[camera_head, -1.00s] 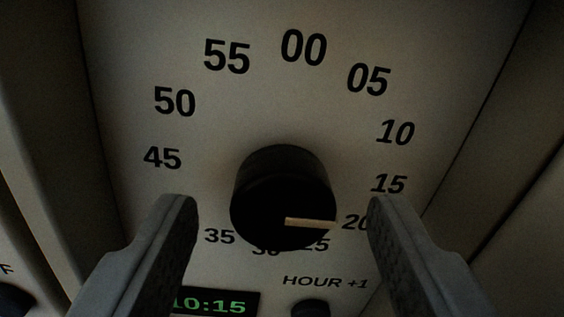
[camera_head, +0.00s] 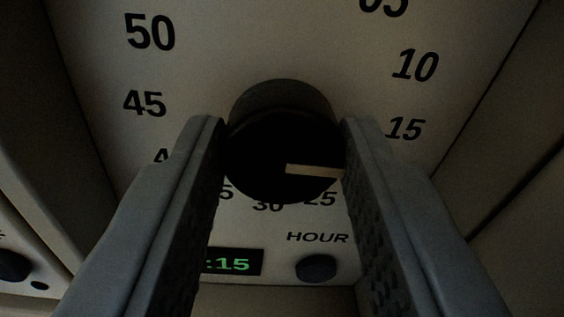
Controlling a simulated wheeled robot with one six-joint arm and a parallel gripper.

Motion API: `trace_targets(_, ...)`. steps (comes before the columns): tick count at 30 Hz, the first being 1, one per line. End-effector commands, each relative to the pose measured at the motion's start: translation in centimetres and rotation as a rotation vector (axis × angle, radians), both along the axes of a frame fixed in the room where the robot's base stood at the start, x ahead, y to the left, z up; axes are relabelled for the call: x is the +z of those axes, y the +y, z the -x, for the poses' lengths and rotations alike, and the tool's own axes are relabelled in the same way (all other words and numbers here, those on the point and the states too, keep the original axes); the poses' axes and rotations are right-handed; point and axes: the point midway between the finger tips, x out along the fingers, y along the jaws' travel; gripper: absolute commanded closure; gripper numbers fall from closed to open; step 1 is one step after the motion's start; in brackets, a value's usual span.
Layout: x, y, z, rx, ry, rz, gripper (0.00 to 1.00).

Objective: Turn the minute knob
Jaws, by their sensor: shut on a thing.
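The minute knob (camera_head: 275,150) is a round black knob in the middle of a pale dial face (camera_head: 230,45) with black minute numbers. Its light pointer line (camera_head: 312,171) lies nearly level and points right, a little below the 15. My gripper (camera_head: 282,150) is around the knob, one finger at its left side and one at its right, shut on it. The fingers hide some of the numbers on both sides.
Below the knob a small display (camera_head: 232,263) shows green digits ending in :15. A small dark button (camera_head: 316,268) under the HOUR label is right of it. Another dark knob (camera_head: 14,265) is at the lower left. Panel edges rise on both sides.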

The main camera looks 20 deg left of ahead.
Motion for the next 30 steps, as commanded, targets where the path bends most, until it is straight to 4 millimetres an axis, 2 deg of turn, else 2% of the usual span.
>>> trace_targets(18,-0.01,-0.04,-0.04,-0.001,0.143,-0.344,0.89)
trace_targets(30,-0.02,-0.03,-0.03,0.000,0.189,-0.453,0.89)
